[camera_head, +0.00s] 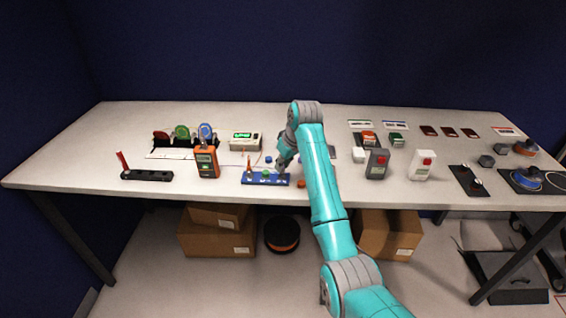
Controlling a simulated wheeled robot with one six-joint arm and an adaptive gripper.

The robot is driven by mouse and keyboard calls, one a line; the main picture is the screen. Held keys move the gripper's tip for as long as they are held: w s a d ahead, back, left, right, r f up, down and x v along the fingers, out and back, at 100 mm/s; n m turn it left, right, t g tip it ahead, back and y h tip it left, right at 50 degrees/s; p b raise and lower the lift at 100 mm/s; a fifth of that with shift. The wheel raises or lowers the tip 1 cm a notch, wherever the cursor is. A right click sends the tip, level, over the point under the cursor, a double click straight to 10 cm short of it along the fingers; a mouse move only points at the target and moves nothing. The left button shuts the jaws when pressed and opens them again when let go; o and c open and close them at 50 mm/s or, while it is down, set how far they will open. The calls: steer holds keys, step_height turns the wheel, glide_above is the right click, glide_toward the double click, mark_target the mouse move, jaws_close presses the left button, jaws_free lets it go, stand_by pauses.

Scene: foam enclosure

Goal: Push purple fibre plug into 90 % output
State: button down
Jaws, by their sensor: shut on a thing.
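A low blue block (257,181) lies near the table's front edge. An orange upright piece (249,167) stands at its left end and a small green piece (265,174) near its middle. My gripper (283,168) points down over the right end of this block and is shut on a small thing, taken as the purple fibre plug. The plug's colour and tip are hidden by the fingers or too small to make out. I cannot tell whether it touches the block. No 90 % label is readable.
An orange handheld meter (207,162) stands left of the block. A small orange piece (301,183) lies to its right. A display box (245,141) is behind. Grey and white boxes (377,164) stand right of my arm. The table's front left (70,175) is clear.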

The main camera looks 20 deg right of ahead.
steer(key=shift+f, duration=0.55)
steer(key=c, duration=1)
jaws_free()
steer(key=shift+r, duration=0.1)
steer(key=v, duration=1.1)
steer(key=shift+s+r, duration=0.2)
steer(key=shift+r, duration=0.15)
